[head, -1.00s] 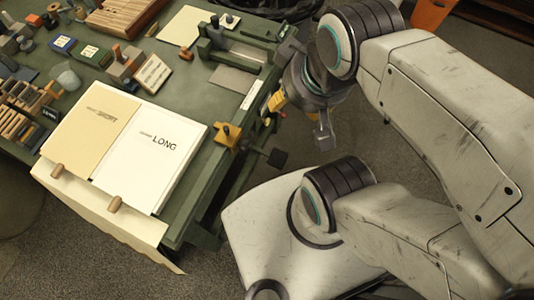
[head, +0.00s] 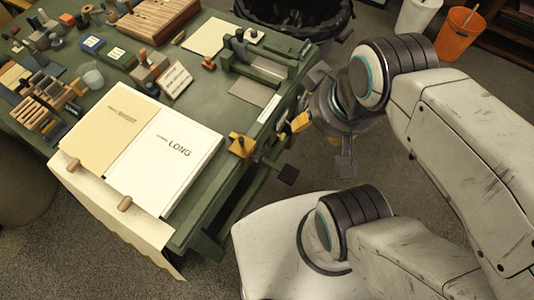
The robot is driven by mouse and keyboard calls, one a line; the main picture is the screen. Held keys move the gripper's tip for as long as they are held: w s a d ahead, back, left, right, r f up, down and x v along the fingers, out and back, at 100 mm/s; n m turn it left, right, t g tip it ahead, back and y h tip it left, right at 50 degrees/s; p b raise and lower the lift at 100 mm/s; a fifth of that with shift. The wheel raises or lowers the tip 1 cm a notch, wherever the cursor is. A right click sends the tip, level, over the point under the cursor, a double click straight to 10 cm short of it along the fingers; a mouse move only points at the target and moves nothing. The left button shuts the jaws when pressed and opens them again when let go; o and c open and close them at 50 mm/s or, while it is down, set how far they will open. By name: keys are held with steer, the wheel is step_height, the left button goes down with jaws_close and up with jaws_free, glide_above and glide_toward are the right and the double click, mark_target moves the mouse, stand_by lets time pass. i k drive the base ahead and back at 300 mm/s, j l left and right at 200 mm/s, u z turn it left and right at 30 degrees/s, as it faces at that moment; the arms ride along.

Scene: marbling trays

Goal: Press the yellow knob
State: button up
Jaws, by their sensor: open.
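A yellow knob-like block (head: 301,121) shows at the right side of the green table, just left of my gripper. I cannot tell what it is fixed to. A second yellow piece (head: 242,146) with a dark hole or spot sits on the table's front right edge. I cannot tell which of the two is the knob. My gripper (head: 326,120) is open and empty beside the table's right edge. One dark finger pad points up and the other hangs down over the floor. Its body is close to the first yellow block, and contact cannot be made out.
The green table (head: 233,104) holds two paper-topped trays, marked LONG (head: 200,165) at right, plus blocks and combs. A dark square knob (head: 287,173) juts from its side. A black bin (head: 290,14), white bucket (head: 416,17) and orange bucket (head: 457,42) stand behind.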

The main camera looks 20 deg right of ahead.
mark_target(282, 136)
steer(key=k+j+u, duration=0.25)
steer(key=u, duration=0.2)
steer(key=k+j+u, duration=0.2)
steer(key=u, duration=0.25)
steer(key=k+j+u, duration=0.15)
steer(key=j+u, duration=0.8)
steer(key=k, duration=0.05)
